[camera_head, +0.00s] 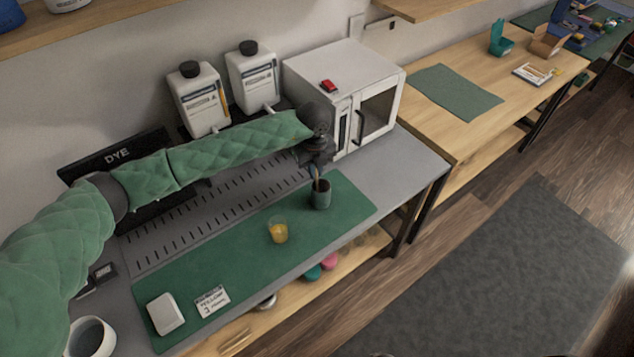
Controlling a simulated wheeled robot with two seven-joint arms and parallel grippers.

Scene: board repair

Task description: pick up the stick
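A thin brownish stick (316,184) stands in a small dark cup (321,196) at the back right of the green mat (345,200). Only a short part of the stick shows above the rim. My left gripper (316,171) is over the cup, pointing down, with its tips at or very near the stick's top. The gripper is small and dark here, so I cannot tell whether its fingers are open or closed on the stick. My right gripper is not in view.
A glass of orange liquid (278,230) stands mid-mat. A white block (165,314) and a label card (212,301) lie at the front left. A white oven-like box (345,85) and two white bottles (199,100) stand behind.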

